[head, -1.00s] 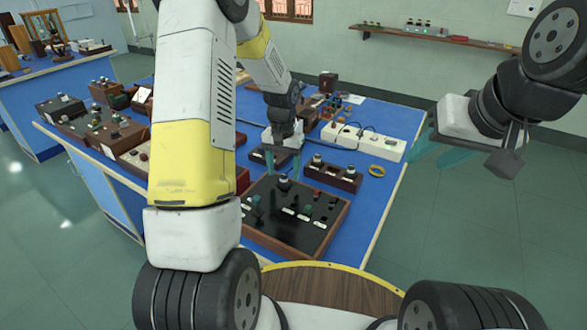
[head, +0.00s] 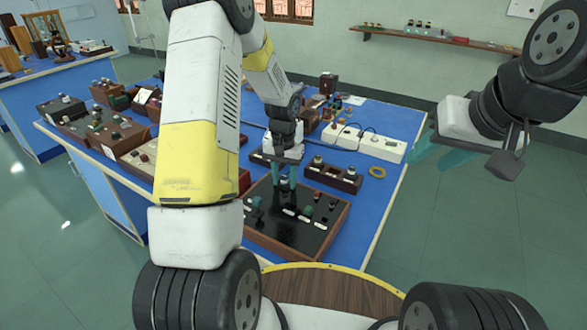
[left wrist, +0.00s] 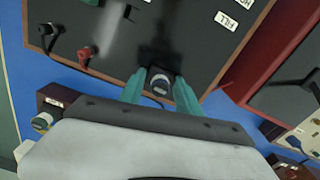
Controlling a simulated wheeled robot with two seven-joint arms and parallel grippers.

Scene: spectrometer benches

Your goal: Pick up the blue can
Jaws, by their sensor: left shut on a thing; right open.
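The blue can (left wrist: 159,82) is a small cylinder with a round grey top and a blue band. It shows between the teal fingertips of my left gripper (left wrist: 160,88) in the left wrist view, over the black panel. In the head view my left gripper (head: 284,186) points down at the back part of the black panel box (head: 282,240). It is shut on the can, and its fingers mostly hide the can there. I cannot tell whether the can touches the panel. My right gripper (head: 441,156) is open and empty, off the table's right side.
Two small wooden boxes with knobs, one of them at the right (head: 334,178), stand behind the panel. A white power strip (head: 378,147) and a yellow tape ring (head: 377,172) lie further right. Several instrument boxes fill the table's left side. The floor at right is clear.

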